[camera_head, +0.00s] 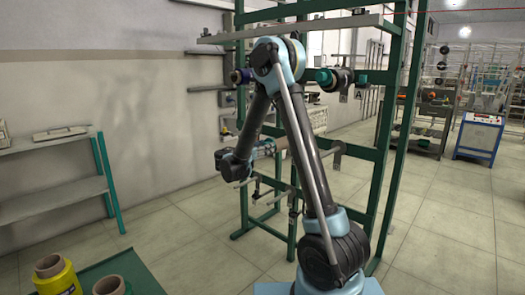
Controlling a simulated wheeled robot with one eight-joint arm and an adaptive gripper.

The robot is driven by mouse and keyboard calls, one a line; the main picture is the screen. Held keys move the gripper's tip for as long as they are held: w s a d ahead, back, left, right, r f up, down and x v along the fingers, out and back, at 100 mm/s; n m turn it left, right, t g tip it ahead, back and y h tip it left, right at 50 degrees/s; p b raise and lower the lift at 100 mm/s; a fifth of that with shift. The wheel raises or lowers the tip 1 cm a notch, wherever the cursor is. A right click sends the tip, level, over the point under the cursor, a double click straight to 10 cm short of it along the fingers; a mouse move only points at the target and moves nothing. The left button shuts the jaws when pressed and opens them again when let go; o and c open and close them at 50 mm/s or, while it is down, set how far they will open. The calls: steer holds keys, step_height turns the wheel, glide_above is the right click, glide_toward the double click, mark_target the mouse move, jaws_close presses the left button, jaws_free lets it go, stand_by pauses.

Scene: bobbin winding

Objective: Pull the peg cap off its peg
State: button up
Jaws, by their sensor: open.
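My arm stands in front of a green rack (385,130) and hides part of it. A teal cap-like piece (323,79) sits on the rack's upper right, beside a dark round part. A dark blue cap-like piece (236,76) sits at the upper left. I cannot tell which is the peg cap. Both are well above my gripper, and no contact with either shows.
Grey brackets (336,152) stick out from the rack. Yellow spools (58,277) stand on a green surface at the lower left. A grey shelf (55,200) is by the left wall. A blue-and-white cabinet (480,135) stands at the far right. The tiled floor between is clear.

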jaws_close()
steer(key=shift+v, duration=2.95)
